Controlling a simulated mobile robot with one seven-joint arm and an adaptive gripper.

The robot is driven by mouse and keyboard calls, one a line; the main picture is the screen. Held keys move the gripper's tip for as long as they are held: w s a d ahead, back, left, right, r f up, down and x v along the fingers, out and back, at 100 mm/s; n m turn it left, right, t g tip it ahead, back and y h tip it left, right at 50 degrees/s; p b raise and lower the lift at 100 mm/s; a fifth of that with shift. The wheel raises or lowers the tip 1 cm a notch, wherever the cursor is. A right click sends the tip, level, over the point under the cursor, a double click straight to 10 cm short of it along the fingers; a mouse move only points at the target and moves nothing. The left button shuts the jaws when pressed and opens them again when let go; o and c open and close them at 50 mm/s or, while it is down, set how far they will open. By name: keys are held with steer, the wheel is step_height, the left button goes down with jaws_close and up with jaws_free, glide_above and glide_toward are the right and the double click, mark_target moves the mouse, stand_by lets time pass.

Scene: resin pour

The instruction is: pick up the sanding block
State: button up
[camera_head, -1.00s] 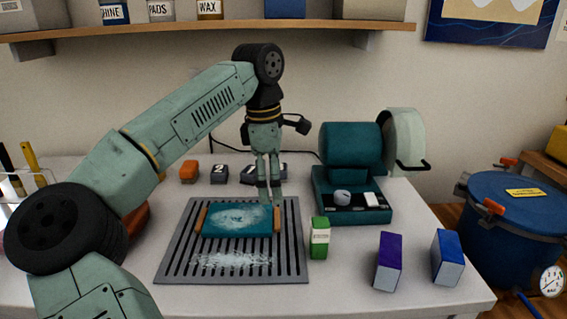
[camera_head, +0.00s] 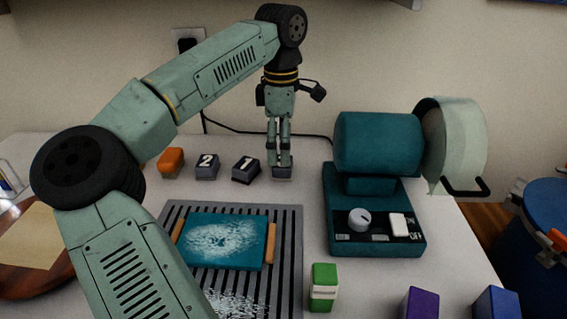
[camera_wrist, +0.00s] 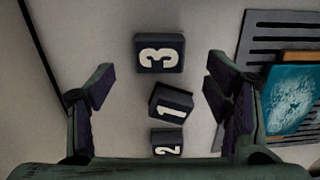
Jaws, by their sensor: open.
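Three dark blocks with white numbers stand in the back row: block 2 (camera_head: 206,166), block 1 (camera_head: 245,170) and block 3 (camera_head: 282,173), whose number shows in the wrist view (camera_wrist: 160,53). I cannot tell from the pictures which block is the sanding block. My gripper (camera_head: 279,160) points down just above block 3, with its fingertips partly overlapping it. In the wrist view my gripper (camera_wrist: 158,88) is open and empty, fingers wide apart; block 3 lies beyond the fingertips, and block 1 shows between the fingers.
An orange block (camera_head: 171,160) ends the row at left. A teal panel (camera_head: 222,240) with white dust lies on the slotted grate (camera_head: 290,225). A teal machine (camera_head: 376,150) stands close at right. Green (camera_head: 323,287), purple (camera_head: 421,304) and blue (camera_head: 496,303) boxes stand in front.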

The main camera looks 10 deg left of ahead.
step_height(320, 180, down, 4)
steer(key=shift+d+f+p, duration=0.15)
steer(key=shift+p, duration=0.35)
steer(key=shift+c, duration=0.2)
steer(key=c, duration=1.2)
